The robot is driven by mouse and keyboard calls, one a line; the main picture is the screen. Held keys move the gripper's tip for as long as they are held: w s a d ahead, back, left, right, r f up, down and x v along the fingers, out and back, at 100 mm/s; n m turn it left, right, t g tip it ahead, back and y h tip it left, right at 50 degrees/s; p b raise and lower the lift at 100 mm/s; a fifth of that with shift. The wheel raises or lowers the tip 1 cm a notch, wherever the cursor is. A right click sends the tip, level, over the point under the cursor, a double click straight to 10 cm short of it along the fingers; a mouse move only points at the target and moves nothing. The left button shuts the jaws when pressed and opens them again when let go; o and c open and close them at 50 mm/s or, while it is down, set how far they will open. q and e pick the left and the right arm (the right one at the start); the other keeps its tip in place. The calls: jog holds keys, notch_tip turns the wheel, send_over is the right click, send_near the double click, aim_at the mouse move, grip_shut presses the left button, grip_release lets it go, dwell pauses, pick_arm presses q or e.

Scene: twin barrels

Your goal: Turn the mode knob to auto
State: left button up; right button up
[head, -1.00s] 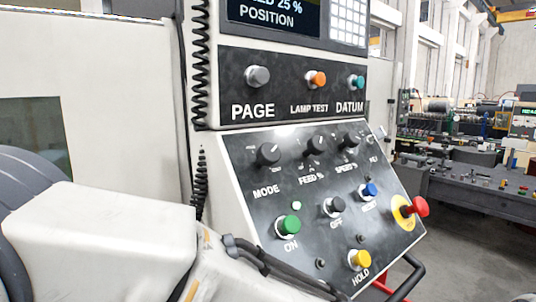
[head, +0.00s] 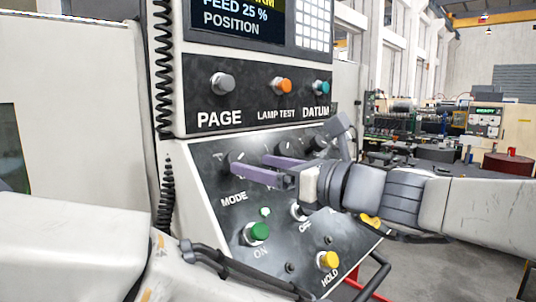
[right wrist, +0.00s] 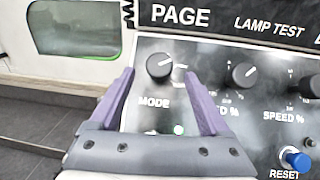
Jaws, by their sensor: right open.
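The mode knob (head: 233,157) is a dark round knob above the white word MODE on the sloped black panel. In the head view the fingers of my right gripper (head: 250,165) partly hide it. In the right wrist view the knob (right wrist: 160,66) appears between the two purple fingertips, its white pointer line aimed to the upper right. My right gripper is open and empty, with one finger on each side of the knob in that view. Whether the fingers touch it or stop short, I cannot tell. My left gripper is out of view.
The feed knob (right wrist: 244,75) sits just right of the mode knob. Below are a green ON button (head: 257,233) and a yellow HOLD button (head: 328,261). PAGE, LAMP TEST and DATUM buttons line the panel above. A coiled black cable (head: 163,80) hangs at the panel's left.

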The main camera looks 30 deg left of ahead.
aim_at(240, 160)
jog(key=p+x, duration=0.1)
jog(key=x, duration=0.3)
jog(key=shift+a+r, duration=0.1)
jog(key=shift+a, duration=0.25)
jog(key=shift+p+x, duration=0.45)
jog(key=shift+x, duration=0.35)
jog(key=shift+w+d, duration=0.1)
grip_shut()
